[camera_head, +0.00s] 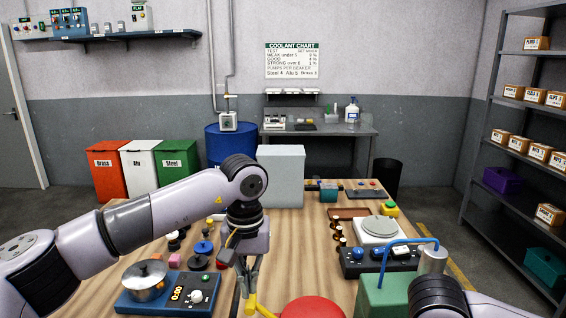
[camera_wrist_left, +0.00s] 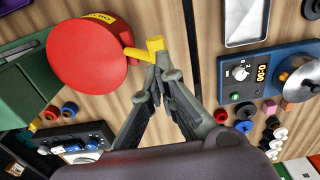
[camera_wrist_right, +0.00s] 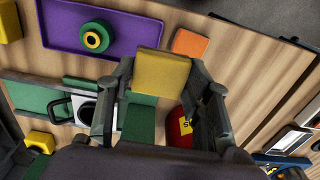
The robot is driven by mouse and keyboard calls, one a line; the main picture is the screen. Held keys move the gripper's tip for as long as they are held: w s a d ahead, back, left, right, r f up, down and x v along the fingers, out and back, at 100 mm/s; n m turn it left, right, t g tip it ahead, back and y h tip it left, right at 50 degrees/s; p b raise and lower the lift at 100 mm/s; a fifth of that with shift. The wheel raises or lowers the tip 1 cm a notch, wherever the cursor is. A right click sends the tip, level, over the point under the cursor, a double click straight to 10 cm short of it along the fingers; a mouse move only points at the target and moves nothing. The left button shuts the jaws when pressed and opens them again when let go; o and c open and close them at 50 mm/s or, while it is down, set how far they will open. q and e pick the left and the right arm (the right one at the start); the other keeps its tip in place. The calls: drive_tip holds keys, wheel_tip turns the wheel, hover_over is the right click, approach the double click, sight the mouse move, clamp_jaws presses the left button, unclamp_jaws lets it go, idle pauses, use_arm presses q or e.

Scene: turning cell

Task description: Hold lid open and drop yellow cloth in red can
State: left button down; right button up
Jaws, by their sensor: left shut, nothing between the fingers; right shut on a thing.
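The red can shows its round red lid in the head view (camera_head: 311,308) at the bottom edge and in the left wrist view (camera_wrist_left: 88,57). The lid looks down on the can. A yellow tab (camera_wrist_left: 148,48) sticks out from its rim. My left gripper (camera_head: 246,287) is shut and empty, its tips right at the end of this tab; I cannot tell whether they touch. My right gripper (camera_wrist_right: 158,88) is shut on the yellow cloth (camera_wrist_right: 160,74), a folded square. The red can (camera_wrist_right: 177,128) shows partly behind its fingers. The right fingers are outside the head view.
A digital device with a metal pan (camera_head: 147,281) stands left of my left gripper. A green machine with a blue pipe (camera_head: 385,296) stands right of the can. A purple tray (camera_wrist_right: 65,37) and an orange block (camera_wrist_right: 190,43) lie near the cloth in the right wrist view.

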idle(0.3)
use_arm(q)
drive_tip(key=shift+a, duration=0.1)
use_arm(e)
drive_tip(key=w+a+r, duration=0.4)
drive_tip(key=a, duration=0.6)
drive_tip(key=shift+a, duration=0.2)
drive_tip(key=shift+r, duration=0.1)
use_arm(q)
drive_tip(key=shift+f, duration=0.15)
